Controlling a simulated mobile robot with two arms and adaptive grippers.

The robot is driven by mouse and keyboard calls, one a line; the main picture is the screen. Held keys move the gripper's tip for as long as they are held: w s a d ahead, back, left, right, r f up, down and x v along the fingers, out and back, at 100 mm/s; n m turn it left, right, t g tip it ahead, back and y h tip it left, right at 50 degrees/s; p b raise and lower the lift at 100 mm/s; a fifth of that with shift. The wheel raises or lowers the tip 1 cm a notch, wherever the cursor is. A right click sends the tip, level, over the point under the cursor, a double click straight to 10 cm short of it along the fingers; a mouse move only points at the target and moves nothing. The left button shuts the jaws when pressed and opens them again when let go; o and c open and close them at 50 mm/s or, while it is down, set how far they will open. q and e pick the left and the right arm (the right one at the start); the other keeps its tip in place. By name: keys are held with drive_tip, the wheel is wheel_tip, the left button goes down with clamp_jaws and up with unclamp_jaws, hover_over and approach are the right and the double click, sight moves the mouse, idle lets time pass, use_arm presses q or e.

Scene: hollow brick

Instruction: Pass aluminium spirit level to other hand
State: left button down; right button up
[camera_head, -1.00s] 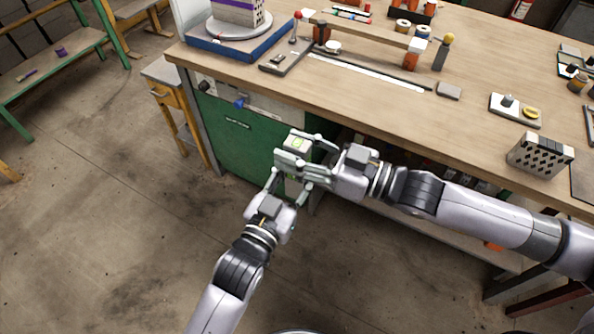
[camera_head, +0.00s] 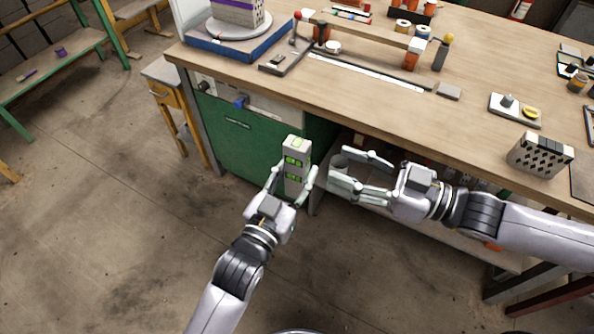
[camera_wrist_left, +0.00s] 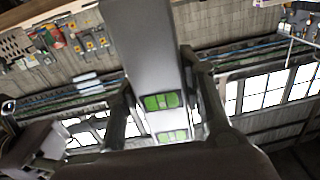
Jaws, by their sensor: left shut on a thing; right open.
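The aluminium spirit level (camera_head: 296,158) is a grey bar with green vials, held upright in front of the workbench. My left gripper (camera_head: 293,181) is shut on its lower part. In the left wrist view the level (camera_wrist_left: 146,45) stands between the left fingers (camera_wrist_left: 160,100), with two green vials showing. My right gripper (camera_head: 352,172) is open and empty, to the right of the level and apart from it. The lower end of the level is partly hidden by the left gripper.
The wooden workbench (camera_head: 400,120) lies behind both grippers, with a green cabinet (camera_head: 235,140) below it. A perforated grey block (camera_head: 540,155) stands near the bench's front edge. A yellow stool (camera_head: 172,110) stands left. The floor at the lower left is clear.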

drive_tip(key=w+d+f+m+t+h, duration=0.1)
drive_tip(key=w+d+f+h, duration=0.1)
drive_tip(key=w+d+f, duration=0.3)
drive_tip(key=w+d+f+m+t+h, duration=0.1)
drive_tip(key=w+f+t+h, duration=0.15)
drive_tip(key=f, duration=0.35)
drive_tip(key=w+d+f+m+h, duration=0.1)
drive_tip(key=w+d+f, duration=0.25)
drive_tip(key=f, duration=0.25)
drive_tip(key=s+d+f+m+h, duration=0.1)
drive_tip(key=d+f+m+h, duration=0.2)
drive_tip(key=f, duration=0.7)
drive_tip(key=s+d+f+m+h, duration=0.1)
drive_tip(key=d+f+h, duration=0.3)
drive_tip(key=f, duration=0.6)
drive_tip(key=s+d+f+m+g+h, duration=0.25)
drive_tip(key=s+f+g, duration=0.35)
drive_tip(key=s+f, duration=1.3)
drive_tip(key=s+a+f+g, duration=0.2)
drive_tip(key=s+a+f, duration=0.1)
drive_tip(key=s, duration=0.8)
drive_tip(key=s+a+f+g, duration=0.3)
drive_tip(key=s+f, duration=0.2)
drive_tip(key=s, duration=0.6)
drive_tip(key=shift+s+a+h, duration=0.2)
drive_tip(key=shift+s+h, duration=0.2)
